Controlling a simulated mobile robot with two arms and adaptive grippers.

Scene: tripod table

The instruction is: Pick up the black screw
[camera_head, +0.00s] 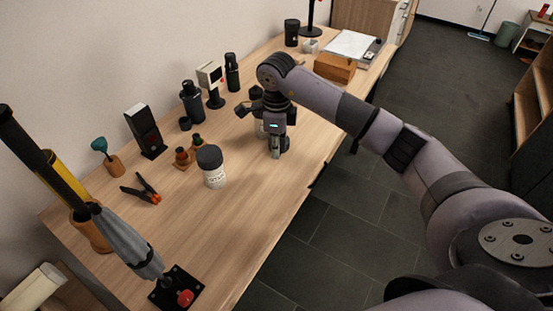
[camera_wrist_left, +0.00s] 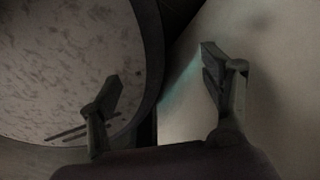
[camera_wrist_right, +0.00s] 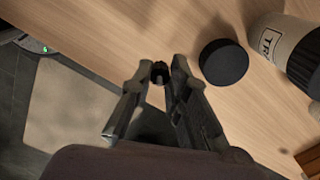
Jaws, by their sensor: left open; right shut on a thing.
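My right gripper (camera_head: 276,150) is low over the front half of the wooden table in the head view. In the right wrist view its fingers (camera_wrist_right: 160,75) are closed on a small dark piece, which looks like the black screw (camera_wrist_right: 161,72). Most of that piece is hidden between the fingertips, and in the head view it cannot be made out. My left gripper (camera_wrist_left: 160,88) shows only in the left wrist view. Its two fingers are wide apart with nothing between them.
A white jar with a dark lid (camera_head: 213,172) stands left of my right gripper. Orange-handled pliers (camera_head: 142,190), a black box (camera_head: 146,132) and black bottles (camera_head: 191,102) are on the table (camera_head: 240,215). A wooden box (camera_head: 335,68) is farther back. The front edge is mostly clear.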

